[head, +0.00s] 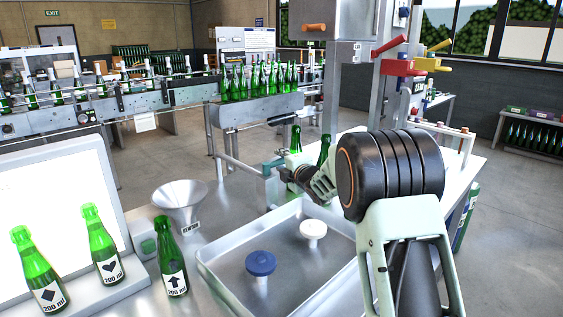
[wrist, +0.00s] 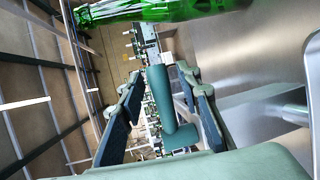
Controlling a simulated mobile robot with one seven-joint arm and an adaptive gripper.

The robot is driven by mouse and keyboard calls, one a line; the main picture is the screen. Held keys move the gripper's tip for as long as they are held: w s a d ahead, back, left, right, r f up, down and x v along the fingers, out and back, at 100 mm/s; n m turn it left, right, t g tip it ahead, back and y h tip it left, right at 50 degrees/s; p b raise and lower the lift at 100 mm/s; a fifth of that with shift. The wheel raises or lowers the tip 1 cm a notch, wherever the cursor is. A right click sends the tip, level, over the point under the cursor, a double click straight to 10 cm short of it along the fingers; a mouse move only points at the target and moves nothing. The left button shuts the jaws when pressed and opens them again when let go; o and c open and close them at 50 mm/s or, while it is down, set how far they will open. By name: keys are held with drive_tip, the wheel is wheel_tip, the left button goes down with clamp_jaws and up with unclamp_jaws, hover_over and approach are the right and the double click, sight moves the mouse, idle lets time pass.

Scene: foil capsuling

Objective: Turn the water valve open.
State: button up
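In the wrist view a teal, L-shaped lever (wrist: 160,95) lies between the two fingers of my gripper (wrist: 163,105). A gap shows between the lever and the left finger; the right finger is close beside it, and I cannot tell whether they touch. The fingers are apart. I take this lever for the water valve's handle, but no label is readable. In the head view my gripper (head: 283,168) points left, beside a teal fitting (head: 270,186) at the back edge of the steel bench. My arm hides part of that area.
Green bottles stand behind my gripper (head: 296,140); one shows close at the top of the wrist view (wrist: 150,10). A steel tray (head: 215,262) holds a blue-topped piece (head: 260,262) and a white-topped piece (head: 313,229). Red (head: 398,67) and yellow (head: 430,65) levers sit above my arm.

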drive_tip(key=shift+c, duration=0.7)
clamp_jaws()
